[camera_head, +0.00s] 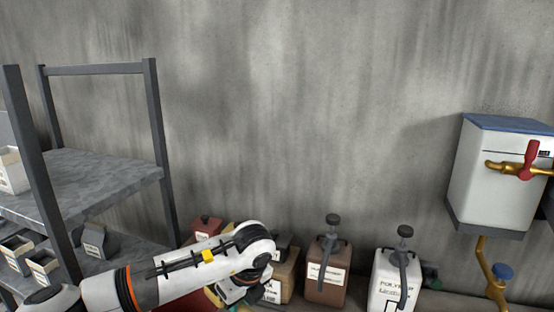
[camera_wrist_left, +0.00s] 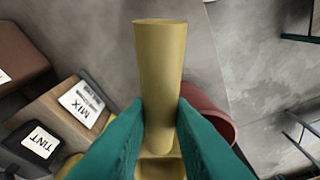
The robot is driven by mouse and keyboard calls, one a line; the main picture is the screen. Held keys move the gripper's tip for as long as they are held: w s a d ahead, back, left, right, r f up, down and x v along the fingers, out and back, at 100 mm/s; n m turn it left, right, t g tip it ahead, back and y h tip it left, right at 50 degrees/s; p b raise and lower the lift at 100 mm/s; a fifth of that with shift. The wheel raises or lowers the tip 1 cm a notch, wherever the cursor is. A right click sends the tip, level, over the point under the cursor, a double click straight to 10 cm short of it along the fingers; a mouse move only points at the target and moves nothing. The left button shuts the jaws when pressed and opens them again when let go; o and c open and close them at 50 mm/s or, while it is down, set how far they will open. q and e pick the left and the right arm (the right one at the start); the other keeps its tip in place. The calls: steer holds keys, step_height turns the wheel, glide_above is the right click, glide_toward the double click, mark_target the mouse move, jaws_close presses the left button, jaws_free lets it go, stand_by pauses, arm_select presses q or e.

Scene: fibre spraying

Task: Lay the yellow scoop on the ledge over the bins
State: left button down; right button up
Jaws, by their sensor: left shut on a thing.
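The yellow scoop (camera_wrist_left: 160,65) stands up between the teal fingers of my left gripper (camera_wrist_left: 159,112) in the left wrist view. The fingers are shut on it, and its lower part is partly hidden by them. In the head view my left arm reaches in from the lower left, with its wrist in front of the containers by the wall; the scoop cannot be made out there. A grey shelf ledge (camera_head: 85,183) runs above several small labelled bins (camera_head: 43,266) at the left. My right gripper is not in view.
A brown pump container (camera_head: 325,270) and a white pump container (camera_head: 393,283) stand right of my wrist. A red tub (camera_wrist_left: 213,112) is beside the scoop in the wrist view. A dark shelf post (camera_head: 40,165) rises at the ledge's front. A white tank (camera_head: 495,180) hangs at right.

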arm_select(q)
steer(key=s+a+f+n+g+h+b, duration=0.1)
steer(key=s+a+n, duration=0.4)
steer(key=n, duration=0.8)
steer(key=s+a+f+n+g+h+b, duration=0.1)
steer(key=s+a+f+n+g+b, duration=0.2)
steer(key=n, duration=1.1)
steer(key=s+a+g+b, duration=0.1)
steer(key=s+a, duration=0.2)
steer(key=shift+h+b, duration=0.3)
steer(key=shift+b, duration=0.05)
